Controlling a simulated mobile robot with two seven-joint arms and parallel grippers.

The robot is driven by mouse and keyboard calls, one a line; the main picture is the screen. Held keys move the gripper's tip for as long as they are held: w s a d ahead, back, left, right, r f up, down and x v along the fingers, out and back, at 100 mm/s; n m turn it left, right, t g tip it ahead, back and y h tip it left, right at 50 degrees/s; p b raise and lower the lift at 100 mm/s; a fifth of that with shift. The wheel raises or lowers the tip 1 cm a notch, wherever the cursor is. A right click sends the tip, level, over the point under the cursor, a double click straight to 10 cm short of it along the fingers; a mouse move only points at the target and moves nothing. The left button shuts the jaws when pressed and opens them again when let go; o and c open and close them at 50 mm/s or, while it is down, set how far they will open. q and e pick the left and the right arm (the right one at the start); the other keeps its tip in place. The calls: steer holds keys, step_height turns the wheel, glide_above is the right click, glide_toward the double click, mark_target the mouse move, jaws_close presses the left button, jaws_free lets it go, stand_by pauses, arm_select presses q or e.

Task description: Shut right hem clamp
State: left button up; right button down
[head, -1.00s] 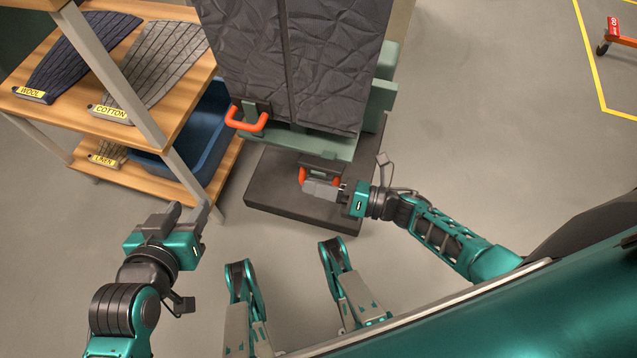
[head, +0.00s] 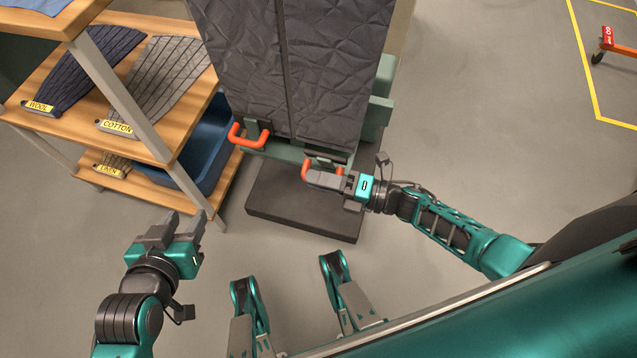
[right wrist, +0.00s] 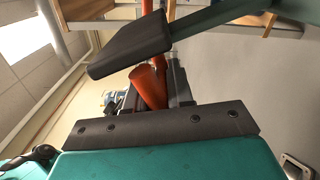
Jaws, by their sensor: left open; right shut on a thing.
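The dark quilted garment (head: 300,80) hangs over a green hem bar (head: 285,152). The right hem clamp (head: 306,168) has an orange handle at the bar's right end. My right gripper (head: 318,178) is shut on that handle, which also shows as an orange bar in the right wrist view (right wrist: 149,86). The gripper covers part of the clamp, and I cannot tell whether its jaw presses the hem. The left hem clamp (head: 248,138), also orange-handled, sits up against the garment's lower left. My left gripper (head: 178,228) is open and empty, low at the left, away from the garment.
A wooden shelf (head: 185,130) with folded cloths labelled wool, cotton and linen stands at the left. A blue bin (head: 205,150) sits on its lower level. The dark stand base (head: 300,205) lies below the clamps.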

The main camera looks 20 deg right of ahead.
mark_target(332, 163)
steer(key=w+d+r+m, duration=0.1)
steer(key=m, duration=0.1)
steer(key=w+d+m, duration=0.1)
steer(key=shift+w+r+m+p, duration=0.15)
steer(key=shift+r+m+p, duration=0.15)
steer(key=shift+r+m, duration=0.1)
steer(key=shift+w+d+r, duration=0.1)
steer(key=shift+w+d, duration=0.05)
steer(key=shift+w, duration=0.1)
steer(key=c, duration=1.3)
jaws_free()
steer(key=shift+o, duration=1)
steer(key=shift+r, duration=0.2)
